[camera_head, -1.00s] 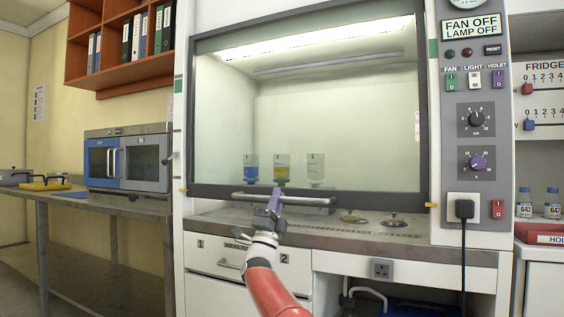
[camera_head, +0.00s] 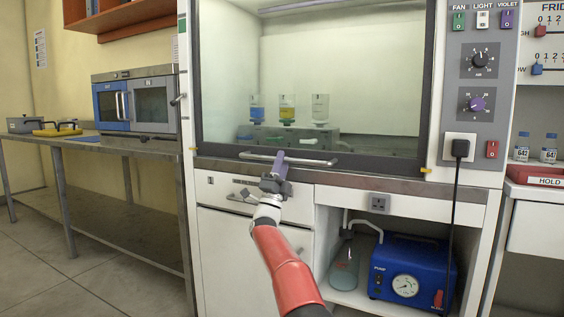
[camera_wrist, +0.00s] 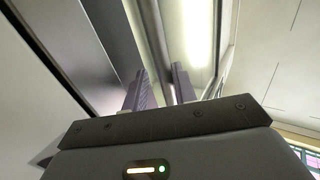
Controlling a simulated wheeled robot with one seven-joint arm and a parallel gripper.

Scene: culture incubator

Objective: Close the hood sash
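The hood sash is a glass pane in a dark grey frame (camera_head: 330,164). In the head view its bottom rail sits low, close to the front edge of the worktop (camera_head: 400,188). Any small gap under it is too fine to tell. A pale bar handle (camera_head: 310,161) runs along the rail. In the wrist view the two fingers (camera_wrist: 160,88) stand apart, with a grey strip behind the gap. I cannot tell whether they touch the bar.
Bottles stand behind the glass. A control panel (camera_head: 478,75) and a plugged-in cable (camera_head: 455,210) are at the right. Below are white cupboard doors (camera_head: 228,245) and a blue pump (camera_head: 412,268) in an open bay. A metal bench (camera_head: 110,147) stands at the left.

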